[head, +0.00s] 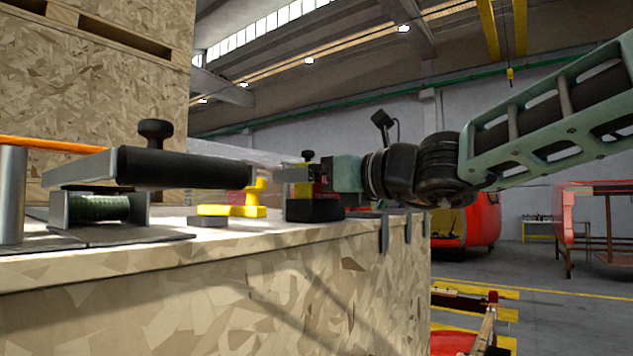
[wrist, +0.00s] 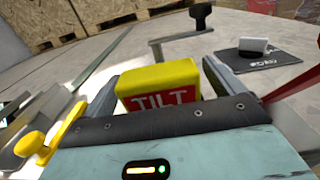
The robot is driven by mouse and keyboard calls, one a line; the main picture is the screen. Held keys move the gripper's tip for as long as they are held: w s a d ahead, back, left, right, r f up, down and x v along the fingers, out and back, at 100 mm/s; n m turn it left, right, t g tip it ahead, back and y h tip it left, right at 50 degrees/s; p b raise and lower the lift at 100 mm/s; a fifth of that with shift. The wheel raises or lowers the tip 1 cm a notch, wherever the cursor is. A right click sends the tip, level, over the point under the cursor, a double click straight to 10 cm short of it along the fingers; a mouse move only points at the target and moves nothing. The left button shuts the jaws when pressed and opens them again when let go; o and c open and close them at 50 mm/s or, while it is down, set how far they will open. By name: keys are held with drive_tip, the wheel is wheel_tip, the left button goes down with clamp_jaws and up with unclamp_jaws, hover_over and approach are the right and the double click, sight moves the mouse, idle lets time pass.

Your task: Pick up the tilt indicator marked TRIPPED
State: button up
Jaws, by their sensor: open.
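A yellow block with a red face lettered TILT (wrist: 160,93) sits between the two fingers of my gripper (wrist: 160,78) in the wrist view. The fingers stand apart on either side of it. I cannot tell whether either finger touches it. No word TRIPPED is readable on the faces I see. In the head view my gripper (head: 302,175) is low over the far part of the wooden crate top (head: 150,246), beside a black block (head: 314,209). There the TILT block is mostly hidden by the gripper.
A red bar (wrist: 292,81) is right of the fingers.

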drive_tip(key=shift+w+a, duration=0.35)
drive_tip(key=shift+a, duration=0.05)
drive_tip(key=c, duration=1.1)
drive_tip(key=shift+o, duration=0.2)
drive_tip(key=shift+r, duration=0.15)
